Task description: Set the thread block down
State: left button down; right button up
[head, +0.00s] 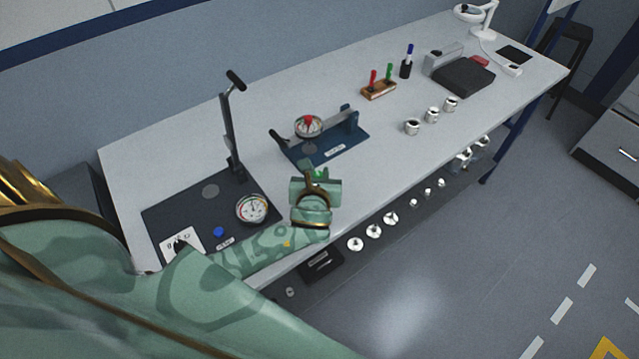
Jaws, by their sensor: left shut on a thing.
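My left gripper (318,184) is over the near edge of the grey-white bench, in front of the blue fixture. It is shut on the thread block, which the gripper and wrist hide almost wholly. I cannot tell whether the block touches the bench top. My right gripper is not in view.
A dark plate (165,220) with a post, lever and dial gauge (252,208) lies left of my gripper. A blue fixture (330,149) stands just beyond it. A wooden block (379,91) with red and green handles and several metal rings (432,114) stand farther right. Bench (375,152) is clear right of my gripper.

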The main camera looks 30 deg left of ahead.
pick_arm(q)
jog(key=shift+w+a+f, duration=0.15)
jog(key=shift+w+f, duration=0.25)
jog(key=shift+f, duration=0.1)
notch_tip(320, 180, down, 3)
jog(key=shift+r+b, duration=0.1)
jog(key=shift+b, duration=0.7)
jog(key=shift+s, duration=0.1)
jog(key=c, duration=1.3)
grip_release()
